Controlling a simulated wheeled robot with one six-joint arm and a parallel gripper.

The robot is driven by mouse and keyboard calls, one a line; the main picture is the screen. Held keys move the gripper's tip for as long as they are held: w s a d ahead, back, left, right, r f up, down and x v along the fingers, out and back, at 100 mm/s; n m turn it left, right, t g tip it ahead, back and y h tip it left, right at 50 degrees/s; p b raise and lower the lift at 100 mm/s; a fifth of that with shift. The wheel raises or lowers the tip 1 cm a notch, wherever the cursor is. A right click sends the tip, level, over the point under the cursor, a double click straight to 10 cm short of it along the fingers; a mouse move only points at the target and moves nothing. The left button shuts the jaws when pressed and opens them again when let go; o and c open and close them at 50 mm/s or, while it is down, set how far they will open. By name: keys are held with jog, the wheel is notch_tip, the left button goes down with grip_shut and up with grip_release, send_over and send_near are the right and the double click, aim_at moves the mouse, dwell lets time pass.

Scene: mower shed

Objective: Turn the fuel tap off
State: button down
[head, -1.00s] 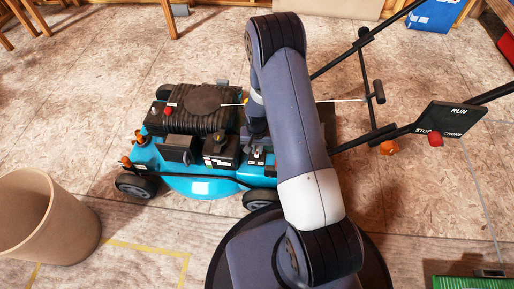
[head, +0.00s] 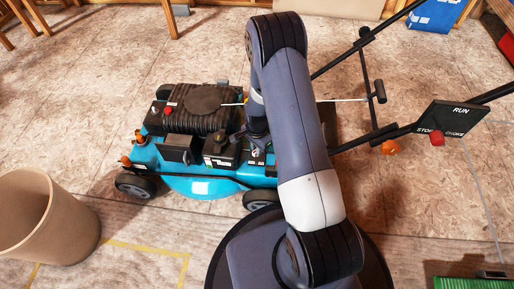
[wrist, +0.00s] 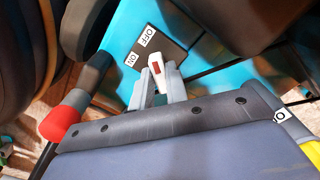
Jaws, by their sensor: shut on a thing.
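The fuel tap lever (wrist: 155,69) is white with a red mark, in the middle of the wrist view. It stands at a dark plate (wrist: 172,50) with OFF and ON labels on the blue mower deck. The lever's end lies closer to the ON label (wrist: 131,59) than to the OFF label (wrist: 147,36). My gripper (wrist: 157,82) is shut on the lever, one grey finger on each side. The lever's base is hidden by the fingers. In the head view the blue mower (head: 205,186) stands on the floor, and my arm hides much of the gripper and tap.
A red knob (wrist: 60,124) is close at the left of the wrist view. The mower's handle carries a RUN/STOP/CHOKE panel (head: 462,116) with a red knob at the right. A brown bin (head: 45,220) stands at the left.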

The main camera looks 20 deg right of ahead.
jog(key=shift+m, duration=0.9)
jog(key=c, duration=1.4)
grip_release()
notch_tip(320, 180, up, 11)
jog(key=p, duration=0.4)
jog(key=shift+f, duration=0.2)
